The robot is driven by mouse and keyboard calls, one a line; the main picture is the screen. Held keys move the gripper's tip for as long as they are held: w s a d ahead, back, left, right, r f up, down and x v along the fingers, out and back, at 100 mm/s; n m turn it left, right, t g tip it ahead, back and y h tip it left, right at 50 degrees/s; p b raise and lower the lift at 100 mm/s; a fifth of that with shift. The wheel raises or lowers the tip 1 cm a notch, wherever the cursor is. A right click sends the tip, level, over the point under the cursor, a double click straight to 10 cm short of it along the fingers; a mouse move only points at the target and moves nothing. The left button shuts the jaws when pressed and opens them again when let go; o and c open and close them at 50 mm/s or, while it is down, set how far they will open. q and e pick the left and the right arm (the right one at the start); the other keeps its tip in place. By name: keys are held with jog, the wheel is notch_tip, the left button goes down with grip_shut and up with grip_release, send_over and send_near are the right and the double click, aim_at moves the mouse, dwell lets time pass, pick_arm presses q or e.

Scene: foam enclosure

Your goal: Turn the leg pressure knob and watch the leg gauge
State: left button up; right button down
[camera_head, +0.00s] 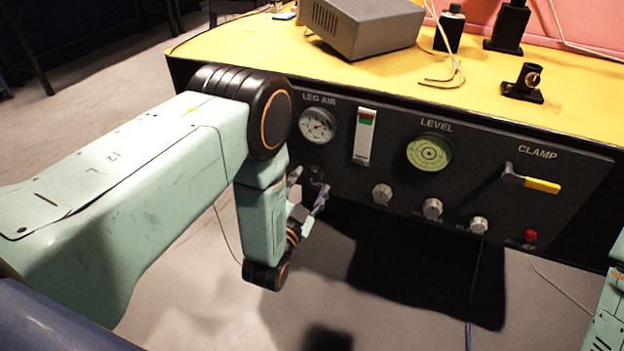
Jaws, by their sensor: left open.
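The leg gauge (317,125) is a round white dial under the words LEG AIR, on the left part of the dark front panel. Its needle is too small to read. Below it is a dark round knob (316,173), partly hidden by my left gripper. My left gripper (309,182) is open, its two fingers pointing up toward the panel at this knob. I cannot tell whether the fingers touch it. My right gripper is out of view; only a piece of my right arm shows at the lower right edge.
The panel also holds a vertical indicator (364,136), a green round level (429,153), several silver knobs (432,208), a yellow-handled clamp lever (541,185) and a red button (530,236). A grey box (362,25) stands on the yellow top (250,45). Blue and pale cables hang below.

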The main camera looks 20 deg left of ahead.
pick_arm(q)
jog(key=shift+s+f, duration=0.1)
jog(key=shift+s, duration=2.55)
jog(key=s+a+f+n+g, duration=0.2)
jog(key=s+f+n+g, duration=0.2)
jog(key=s+f+g, duration=0.9)
jog(key=s+n+g, duration=0.3)
jog(key=s+g, duration=0.2)
jog(key=s, duration=1.6)
jog(key=shift+a+r+g, duration=0.3)
jog(key=shift+a+r, duration=0.05)
jog(key=shift+a, duration=0.05)
